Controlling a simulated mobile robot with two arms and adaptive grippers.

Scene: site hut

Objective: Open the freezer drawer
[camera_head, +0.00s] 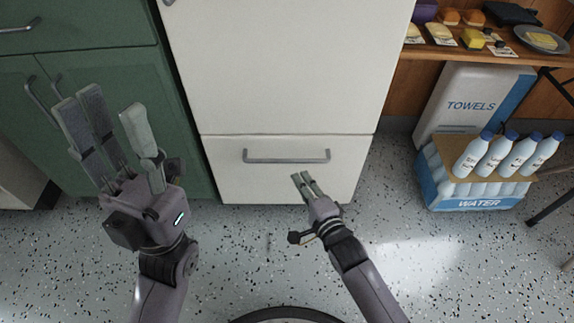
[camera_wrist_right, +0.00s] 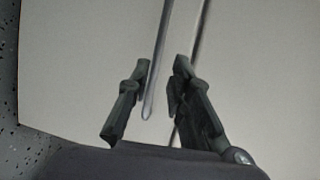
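The white freezer drawer (camera_head: 280,180) is the lower front of the tall white fridge-freezer in the head view, and it looks shut. Its grey horizontal bar handle (camera_head: 287,157) runs across near the top. My right gripper (camera_head: 302,175) is just below the handle's right half, fingers pointing up toward it. In the right wrist view the handle (camera_wrist_right: 157,60) appears between the spread fingers of the right gripper (camera_wrist_right: 163,62); I cannot tell whether they touch it. My left gripper (camera_head: 107,98) is open and empty, raised in front of the green cabinet.
The white upper door (camera_head: 280,65) is above the drawer. Green cabinets (camera_head: 110,80) stand on the left. A water bottle pack (camera_head: 480,185) and a towels box (camera_head: 475,100) stand on the right, under a wooden shelf (camera_head: 470,53). Speckled floor in front of the drawer is clear.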

